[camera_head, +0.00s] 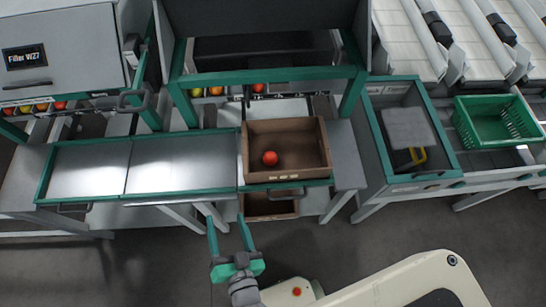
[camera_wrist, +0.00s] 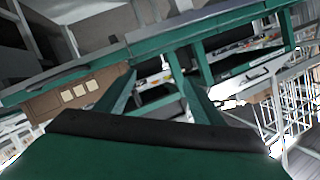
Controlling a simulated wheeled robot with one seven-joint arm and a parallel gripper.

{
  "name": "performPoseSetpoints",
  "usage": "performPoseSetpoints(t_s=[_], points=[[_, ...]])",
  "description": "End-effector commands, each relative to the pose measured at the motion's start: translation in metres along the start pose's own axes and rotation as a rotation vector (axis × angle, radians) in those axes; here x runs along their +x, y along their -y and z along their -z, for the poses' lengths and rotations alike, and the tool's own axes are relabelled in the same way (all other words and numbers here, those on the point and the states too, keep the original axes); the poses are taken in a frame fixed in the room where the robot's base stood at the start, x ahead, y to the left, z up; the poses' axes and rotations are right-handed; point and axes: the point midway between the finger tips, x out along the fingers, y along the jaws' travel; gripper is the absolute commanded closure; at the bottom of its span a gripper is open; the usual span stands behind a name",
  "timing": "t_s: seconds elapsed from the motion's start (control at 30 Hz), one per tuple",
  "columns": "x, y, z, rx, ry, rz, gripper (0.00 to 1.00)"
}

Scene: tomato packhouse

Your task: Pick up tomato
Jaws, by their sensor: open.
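A red tomato (camera_head: 270,158) lies alone in a brown box (camera_head: 287,174) on the bench, left of the middle of the box floor. My gripper (camera_head: 230,228) is in front of the bench, below and left of the box in the head view. Its two green fingers are apart with nothing between them. In the wrist view my open fingers (camera_wrist: 158,95) show above the dark palm edge, and the tomato is not visible there. A brown box side with pale squares (camera_wrist: 75,95) shows at the left of the wrist view.
Metal trays with green rims (camera_head: 180,165) lie left of the box. A second brown box (camera_head: 270,206) sits below the bench. A green crate (camera_head: 495,122) stands at the right. Several tomatoes (camera_head: 215,91) lie on the line behind. Grey floor (camera_head: 150,270) is clear in front.

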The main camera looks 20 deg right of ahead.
Motion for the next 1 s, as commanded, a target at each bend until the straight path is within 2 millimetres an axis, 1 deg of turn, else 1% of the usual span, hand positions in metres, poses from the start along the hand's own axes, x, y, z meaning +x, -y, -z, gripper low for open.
performPoseSetpoints(t_s=[0.03, 0.1, 0.17, 0.2, 0.27, 0.3, 0.37, 0.4, 0.5, 0.6, 0.7, 0.8, 0.93, 1.0], points=[[0.022, 0.011, 0.003, 0.075, -0.005, 0.015, 0.38], [0.047, 0.026, 0.003, 0.178, 0.007, 0.039, 0.38], [0.069, 0.041, 0.006, 0.259, 0.021, 0.064, 0.38], [0.082, 0.051, 0.008, 0.311, 0.032, 0.083, 0.38], [0.103, 0.065, 0.013, 0.382, 0.051, 0.112, 0.38], [0.115, 0.076, 0.017, 0.424, 0.064, 0.134, 0.38], [0.134, 0.091, 0.024, 0.484, 0.088, 0.166, 0.38], [0.146, 0.101, 0.030, 0.520, 0.107, 0.189, 0.38], [0.172, 0.125, 0.044, 0.595, 0.158, 0.243, 0.38], [0.194, 0.148, 0.059, 0.650, 0.220, 0.292, 0.38], [0.212, 0.168, 0.074, 0.683, 0.291, 0.332, 0.38], [0.227, 0.183, 0.087, 0.699, 0.369, 0.358, 0.38], [0.240, 0.196, 0.100, 0.695, 0.478, 0.365, 0.38], [0.245, 0.197, 0.105, 0.684, 0.539, 0.352, 0.38]])
